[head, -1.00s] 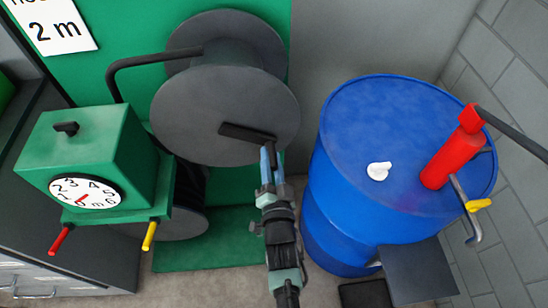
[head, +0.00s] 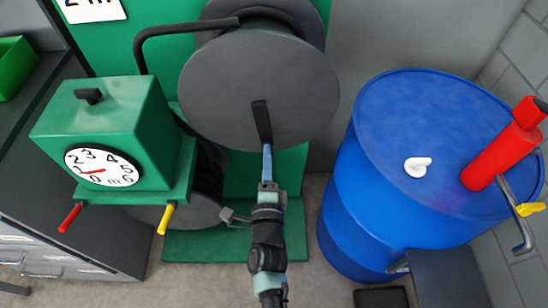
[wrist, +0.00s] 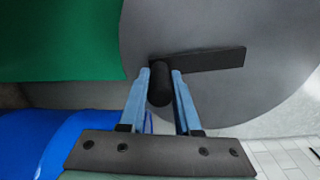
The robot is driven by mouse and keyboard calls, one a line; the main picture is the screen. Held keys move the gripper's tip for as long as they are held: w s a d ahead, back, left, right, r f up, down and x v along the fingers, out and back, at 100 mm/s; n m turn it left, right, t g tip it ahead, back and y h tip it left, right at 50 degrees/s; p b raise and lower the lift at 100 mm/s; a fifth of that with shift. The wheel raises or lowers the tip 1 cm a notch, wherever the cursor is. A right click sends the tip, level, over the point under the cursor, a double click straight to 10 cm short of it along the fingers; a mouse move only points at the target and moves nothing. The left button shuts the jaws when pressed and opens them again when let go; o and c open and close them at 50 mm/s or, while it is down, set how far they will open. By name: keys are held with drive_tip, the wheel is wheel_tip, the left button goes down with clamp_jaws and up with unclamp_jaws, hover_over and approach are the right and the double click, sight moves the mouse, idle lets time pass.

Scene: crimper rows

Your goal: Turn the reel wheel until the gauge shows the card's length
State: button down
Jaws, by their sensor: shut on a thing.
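The reel wheel (head: 225,105) is a large dark grey disc with a black crank bar (head: 260,115) on its face. The bar hangs almost straight down. My gripper (head: 267,152) is shut on the black crank handle (wrist: 159,86) at the bar's lower end, with a blue finger on each side in the wrist view. The round white gauge (head: 102,166) is on the green box to the left. Its short red needle points left, near the 1. The white card (head: 92,10) at the top left is mostly cut off by the picture edge.
Red (head: 70,217) and yellow (head: 167,218) levers stick out under the gauge box (head: 105,125). A bent grey bar (head: 165,35) reaches the reel's top.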

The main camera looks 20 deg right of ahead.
drive_tip(key=shift+w+a+m, duration=0.25)
drive_tip(key=shift+a+m, duration=0.55)
drive_tip(key=shift+a, duration=0.05)
drive_tip(key=shift+w+a+m, duration=0.2)
drive_tip(key=shift+a+m, duration=0.6)
drive_tip(key=c, duration=0.6)
unclamp_jaws()
drive_tip(key=shift+s, duration=0.1)
drive_tip(key=v, duration=1.2)
drive_tip(key=shift+s, duration=0.4)
drive_tip(key=shift+a+r, duration=0.1)
